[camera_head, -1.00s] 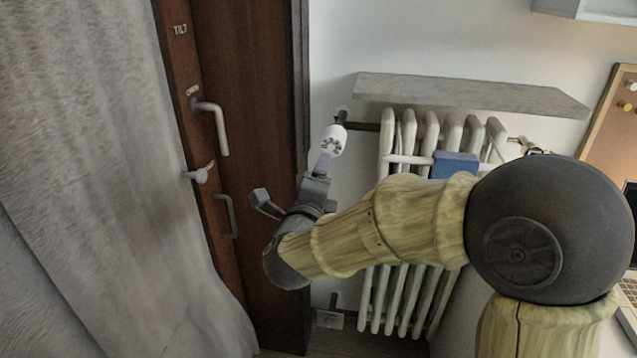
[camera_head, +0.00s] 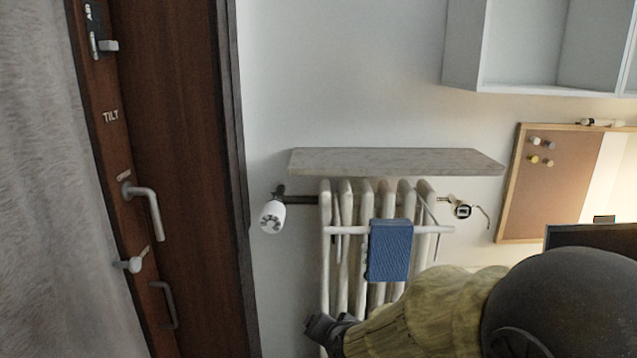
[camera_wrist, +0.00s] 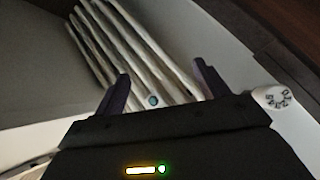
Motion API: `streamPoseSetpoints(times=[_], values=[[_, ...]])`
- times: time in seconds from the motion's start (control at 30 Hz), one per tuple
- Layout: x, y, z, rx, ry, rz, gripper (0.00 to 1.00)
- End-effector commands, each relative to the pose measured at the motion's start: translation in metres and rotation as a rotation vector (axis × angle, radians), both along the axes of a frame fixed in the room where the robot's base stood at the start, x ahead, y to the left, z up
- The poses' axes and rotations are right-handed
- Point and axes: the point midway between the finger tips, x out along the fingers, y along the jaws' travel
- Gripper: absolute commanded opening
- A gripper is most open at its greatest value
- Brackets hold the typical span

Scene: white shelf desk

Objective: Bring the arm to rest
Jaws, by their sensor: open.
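My arm reaches in from the lower right of the head view, with only part of its yellowish links and dark joint showing. The dark end of the arm shows at the bottom edge, in front of the lower radiator; the fingertips are not clearly seen there. In the wrist view my gripper (camera_wrist: 160,88) is open, its two purplish fingers wide apart with nothing between them. Beyond the fingers is the white ribbed radiator (camera_wrist: 135,50), which also stands in the middle of the head view (camera_head: 342,255).
A white thermostat knob (camera_head: 272,217) is left of the radiator; it also shows right of the fingers (camera_wrist: 272,97). A blue cloth (camera_head: 390,250) hangs on the radiator's rail. A grey shelf (camera_head: 395,161) is above. A brown door (camera_head: 185,150) and curtain (camera_head: 45,190) are left.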

Motion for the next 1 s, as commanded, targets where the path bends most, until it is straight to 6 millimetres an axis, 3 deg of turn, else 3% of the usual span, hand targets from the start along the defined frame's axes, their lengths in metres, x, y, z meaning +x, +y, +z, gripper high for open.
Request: streamPoseSetpoints(times=[0.1,0.2,0.53,1.0], values=[[-0.034,-0.043,-0.026,-0.167,0.148,0.099,0.73],[-0.062,-0.071,-0.043,-0.268,0.260,0.178,0.73],[-0.148,-0.138,-0.069,-0.450,0.565,0.379,0.73],[-0.143,-0.133,0.023,-0.445,0.550,0.373,0.73]])
